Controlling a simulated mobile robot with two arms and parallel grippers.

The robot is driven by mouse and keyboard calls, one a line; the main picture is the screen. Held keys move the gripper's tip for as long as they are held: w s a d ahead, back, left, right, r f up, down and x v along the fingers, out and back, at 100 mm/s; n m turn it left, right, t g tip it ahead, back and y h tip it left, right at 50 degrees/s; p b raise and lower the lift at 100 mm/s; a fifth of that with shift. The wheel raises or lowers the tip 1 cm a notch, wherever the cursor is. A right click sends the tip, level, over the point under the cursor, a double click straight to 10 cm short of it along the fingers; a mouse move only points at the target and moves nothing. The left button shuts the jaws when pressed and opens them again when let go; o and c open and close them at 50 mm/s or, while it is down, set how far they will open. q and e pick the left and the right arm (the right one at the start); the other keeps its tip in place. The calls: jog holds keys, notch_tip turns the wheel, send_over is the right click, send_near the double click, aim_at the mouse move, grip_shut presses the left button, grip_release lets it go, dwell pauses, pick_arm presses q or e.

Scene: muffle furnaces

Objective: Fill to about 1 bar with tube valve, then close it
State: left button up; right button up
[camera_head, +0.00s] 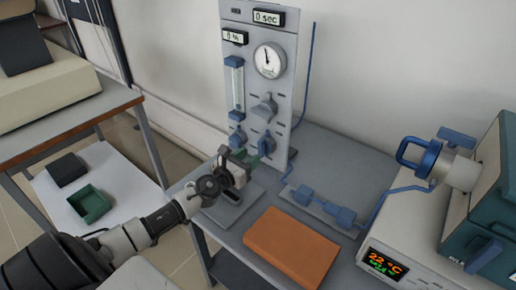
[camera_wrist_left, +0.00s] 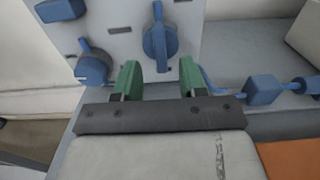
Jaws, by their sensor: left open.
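A grey gas panel (camera_head: 288,100) stands upright at the back of the bench. Its round white gauge (camera_head: 269,60) has a thin needle pointing roughly up; its scale is too small to read. Low on the panel are a left blue knob (camera_head: 237,138) and a right blue knob (camera_head: 267,145). Both show in the left wrist view, the left one (camera_wrist_left: 92,64) and the right one (camera_wrist_left: 160,42). My left gripper (camera_head: 246,158) is open and empty in front of them. Its green fingers (camera_wrist_left: 159,78) are apart, with the right knob just beyond the gap. My right gripper is out of view.
Blue tube fittings (camera_head: 325,205) lie on the bench right of the panel. An orange-brown slab (camera_head: 291,245) lies at the front edge. A furnace unit (camera_head: 400,235) reading 22 °C stands at right. A side table (camera_head: 70,120) holds a cream device.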

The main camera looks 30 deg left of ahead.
aim_at(259, 149)
pick_arm(q)
jog(key=shift+w+d, duration=0.2)
jog(key=shift+w, duration=2.1)
grip_shut()
